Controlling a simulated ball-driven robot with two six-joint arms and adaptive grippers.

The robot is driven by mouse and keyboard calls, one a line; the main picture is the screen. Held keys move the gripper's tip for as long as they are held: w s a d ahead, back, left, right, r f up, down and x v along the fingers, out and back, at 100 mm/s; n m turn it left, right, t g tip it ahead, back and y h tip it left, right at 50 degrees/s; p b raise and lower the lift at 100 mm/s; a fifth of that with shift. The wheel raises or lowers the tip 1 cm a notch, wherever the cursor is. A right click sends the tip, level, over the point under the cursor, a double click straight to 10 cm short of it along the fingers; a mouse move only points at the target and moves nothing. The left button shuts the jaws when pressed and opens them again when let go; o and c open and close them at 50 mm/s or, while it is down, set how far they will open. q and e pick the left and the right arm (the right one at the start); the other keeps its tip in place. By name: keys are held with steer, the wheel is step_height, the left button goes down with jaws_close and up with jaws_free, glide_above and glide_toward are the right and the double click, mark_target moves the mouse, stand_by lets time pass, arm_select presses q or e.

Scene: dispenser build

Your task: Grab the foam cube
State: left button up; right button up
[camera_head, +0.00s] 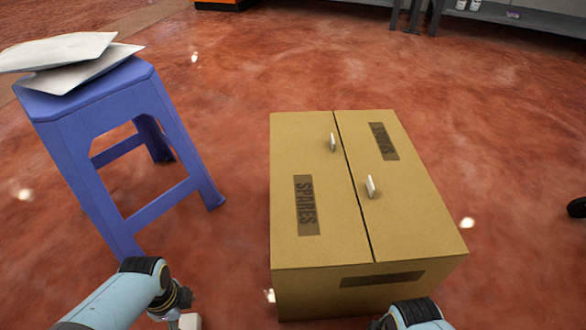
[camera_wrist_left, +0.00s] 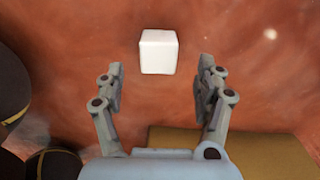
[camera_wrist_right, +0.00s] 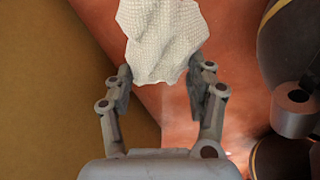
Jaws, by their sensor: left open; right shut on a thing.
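The white foam cube (camera_wrist_left: 158,52) shows in the left wrist view, just beyond the fingertips and roughly centred between them. My left gripper (camera_wrist_left: 161,80) is open, with nothing between its fingers. In the head view, a pale corner of the cube (camera_head: 190,322) shows at the bottom edge beside my left wrist; the fingers are not clear there. My right gripper (camera_wrist_right: 160,78) is shut on a white, textured, cloth-like thing (camera_wrist_right: 160,35), whose top runs out of view. In the head view my right gripper is hidden below the frame.
A closed cardboard box (camera_head: 300,160) marked SPARES, with two white tabs on its lid, stands on the floor right of centre. A blue stool (camera_head: 75,130) with white packets (camera_head: 75,60) stands at left. Red floor lies open between and beyond them.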

mark_target(188, 322)
arm_select(q)
steer(key=f+b, duration=0.2)
steer(key=f, duration=0.1)
steer(key=f+b, duration=0.1)
steer(key=f, duration=0.1)
steer(key=shift+s+f, duration=0.1)
steer(key=shift+s, duration=0.15)
arm_select(e)
steer(key=shift+g, duration=0.4)
steer(key=s+f, duration=0.1)
steer(key=f, duration=0.1)
steer(key=s+f, duration=0.2)
steer(key=f, duration=0.1)
steer(key=shift+s, duration=0.2)
arm_select(q)
steer(key=shift+w+r, duration=0.15)
steer(key=shift+r, duration=0.05)
arm_select(e)
steer(key=shift+w+r, duration=0.1)
steer(key=shift+r, duration=0.1)
arm_select(q)
steer(key=c, duration=0.8)
